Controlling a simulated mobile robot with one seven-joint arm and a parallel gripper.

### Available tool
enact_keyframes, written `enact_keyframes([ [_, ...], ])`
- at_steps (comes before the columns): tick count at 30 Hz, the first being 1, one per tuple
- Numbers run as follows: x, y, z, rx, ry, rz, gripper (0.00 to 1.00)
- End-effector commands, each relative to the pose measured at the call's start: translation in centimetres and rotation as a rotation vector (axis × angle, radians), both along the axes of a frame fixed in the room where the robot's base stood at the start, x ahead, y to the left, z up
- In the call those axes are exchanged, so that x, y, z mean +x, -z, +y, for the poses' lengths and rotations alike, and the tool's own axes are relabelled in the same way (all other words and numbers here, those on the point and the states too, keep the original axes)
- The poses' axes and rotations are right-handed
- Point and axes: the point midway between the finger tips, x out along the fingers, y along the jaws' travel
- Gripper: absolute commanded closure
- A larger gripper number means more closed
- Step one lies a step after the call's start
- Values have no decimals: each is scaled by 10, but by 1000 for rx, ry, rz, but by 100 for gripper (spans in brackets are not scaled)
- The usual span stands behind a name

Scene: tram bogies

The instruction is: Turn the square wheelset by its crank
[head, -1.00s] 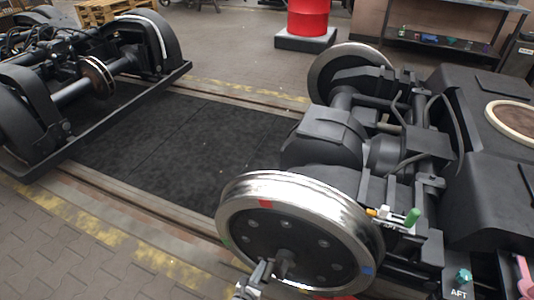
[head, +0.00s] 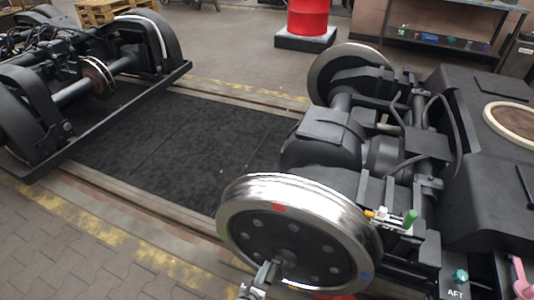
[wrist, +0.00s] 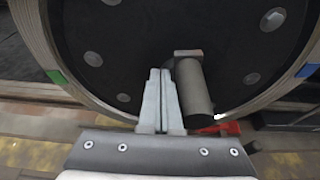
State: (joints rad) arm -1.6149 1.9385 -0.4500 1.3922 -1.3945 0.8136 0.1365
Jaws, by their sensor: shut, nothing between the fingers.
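The near wheel of the wheelset (head: 300,232) has a bright steel rim and a dark bolted disc, with red, green and blue marks round its face. Its crank (head: 285,262) sticks out low on the disc. In the wrist view the crank's grey round handle (wrist: 193,88) hangs from a small block. My gripper (head: 266,268) is at the crank's left in the head view. In the wrist view my gripper (wrist: 160,98) is shut and empty, its fingers close against the left side of the handle. I cannot tell whether they touch.
A second bogie (head: 85,75) stands at the far left. A red drum (head: 308,17) stands behind. Dark floor panels (head: 190,140) between the bogies are clear.

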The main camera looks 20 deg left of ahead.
Motion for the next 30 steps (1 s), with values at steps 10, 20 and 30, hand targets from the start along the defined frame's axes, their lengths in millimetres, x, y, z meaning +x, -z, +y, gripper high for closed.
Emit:
enact_keyframes([
  [10, 0, 0, -1, 0, -1, 0, 100],
  [20, 0, -3, -4, -1, 0, 0, 100],
  [30, -1, -6, -11, -1, 1, 0, 100],
])
